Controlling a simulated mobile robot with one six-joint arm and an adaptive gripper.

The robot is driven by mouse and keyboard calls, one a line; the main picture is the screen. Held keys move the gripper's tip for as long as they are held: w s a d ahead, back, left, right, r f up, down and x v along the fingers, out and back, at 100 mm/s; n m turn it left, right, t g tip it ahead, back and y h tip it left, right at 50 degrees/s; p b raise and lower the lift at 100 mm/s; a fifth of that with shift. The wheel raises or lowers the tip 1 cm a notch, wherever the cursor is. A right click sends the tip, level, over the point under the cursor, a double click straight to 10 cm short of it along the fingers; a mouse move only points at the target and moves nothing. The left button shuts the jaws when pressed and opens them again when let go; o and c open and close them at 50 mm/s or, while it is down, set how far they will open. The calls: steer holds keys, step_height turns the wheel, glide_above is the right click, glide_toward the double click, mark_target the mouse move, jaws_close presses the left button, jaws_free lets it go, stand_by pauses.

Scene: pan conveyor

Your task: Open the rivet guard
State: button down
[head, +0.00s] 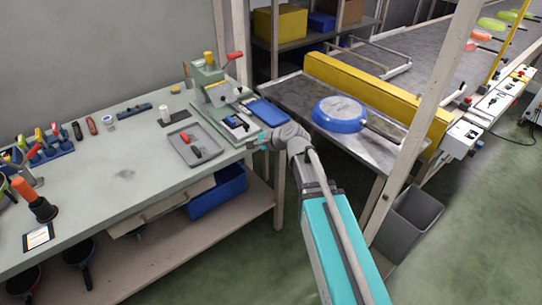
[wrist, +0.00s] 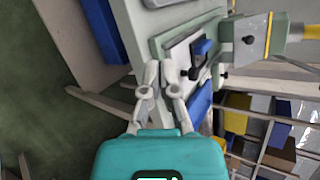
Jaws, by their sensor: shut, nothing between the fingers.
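The green rivet press (head: 213,90) stands at the right end of the workbench, with a red-knobbed lever and a yellow top. On its base is a dark plate with a small blue piece (head: 236,123); the blue piece also shows in the wrist view (wrist: 203,47), upper right of my fingers. I cannot tell clearly which part is the rivet guard. My gripper (head: 252,146) is at the bench's right front corner, beside the press base. In the wrist view my gripper (wrist: 162,68) points toward the base edge; it is shut and holds nothing.
A grey tray (head: 180,155) with a red-handled item lies left of the press. A blue pad (head: 267,112) lies right of it. A blue pan (head: 340,113) sits on the metal table beyond. A wooden post (head: 425,105) stands right of my arm.

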steer(key=s+d+f+n+g+h+p, duration=0.1)
steer(key=s+d+n+g+h+p, duration=0.2)
steer(key=s+d+n, duration=0.2)
steer(key=shift+s+d+f+n, duration=0.35)
steer(key=shift+s+d, duration=0.2)
steer(key=shift+s, duration=0.5)
steer(key=c, duration=1)
jaws_free()
steer(key=shift+s+d+h, duration=0.1)
steer(key=shift+h, duration=0.2)
steer(key=o, duration=0.5)
steer(key=shift+s+d+f+n+g+h, duration=0.2)
steer(key=shift+s+d+f+n+g, duration=0.1)
steer(key=shift+s+d, duration=0.15)
steer(key=shift+s+d+f+n+g+h, duration=0.2)
steer(key=shift+s+d+n, duration=0.05)
steer(key=shift+s+d, duration=0.2)
steer(key=shift+c, duration=0.2)
steer(key=s+d+f+n+g+h, duration=0.2)
steer(key=s+d+n+g+h, duration=0.1)
steer(key=s+d, duration=0.6)
steer(key=shift+s+d+f+n+h, duration=0.25)
steer(key=shift+d+n+h, duration=0.3)
steer(key=shift+n+h, duration=0.4)
steer(key=shift+w, duration=0.1)
